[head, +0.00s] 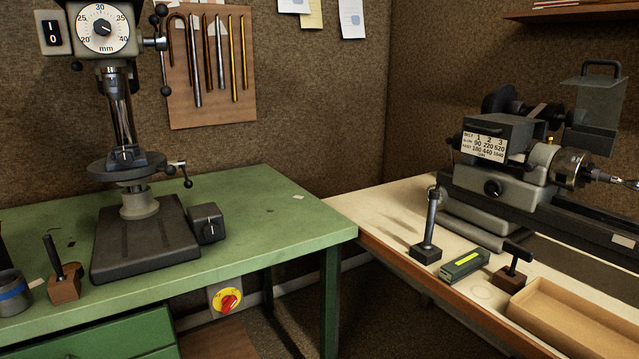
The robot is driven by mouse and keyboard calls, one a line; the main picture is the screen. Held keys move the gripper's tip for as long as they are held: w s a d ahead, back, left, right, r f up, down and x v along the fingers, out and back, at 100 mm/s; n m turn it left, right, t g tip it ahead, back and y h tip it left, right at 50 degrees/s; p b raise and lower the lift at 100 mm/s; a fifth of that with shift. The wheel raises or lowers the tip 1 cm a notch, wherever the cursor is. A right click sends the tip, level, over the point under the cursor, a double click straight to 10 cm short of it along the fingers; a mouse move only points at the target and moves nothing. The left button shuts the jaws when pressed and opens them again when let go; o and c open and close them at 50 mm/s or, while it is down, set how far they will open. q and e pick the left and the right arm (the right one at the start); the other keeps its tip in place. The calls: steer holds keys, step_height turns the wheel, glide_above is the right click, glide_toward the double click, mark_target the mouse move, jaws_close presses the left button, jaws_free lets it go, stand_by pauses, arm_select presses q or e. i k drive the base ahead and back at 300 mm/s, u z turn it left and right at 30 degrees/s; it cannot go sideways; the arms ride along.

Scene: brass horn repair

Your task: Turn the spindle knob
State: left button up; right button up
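Several knobs show, and I cannot tell for sure which is the spindle knob. A dark round knob with a light mark (493,188) sits on the front of the grey lathe headstock (520,187) at the right. A white dial (103,28) with a dark centre knob and a mm scale is on the drill press head at the upper left. A small dark box with a knob (208,223) stands on the green bench beside the drill press base (146,240). Neither of my grippers is in view.
The green bench (275,205) and the pale lathe bench (375,207) nearly meet at a corner. A red and yellow switch (228,301) is below the green bench. A cardboard tray (575,320), a green box (464,264) and a dark stand (428,235) lie before the lathe.

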mark_target(493, 189)
steer(key=z, duration=1.25)
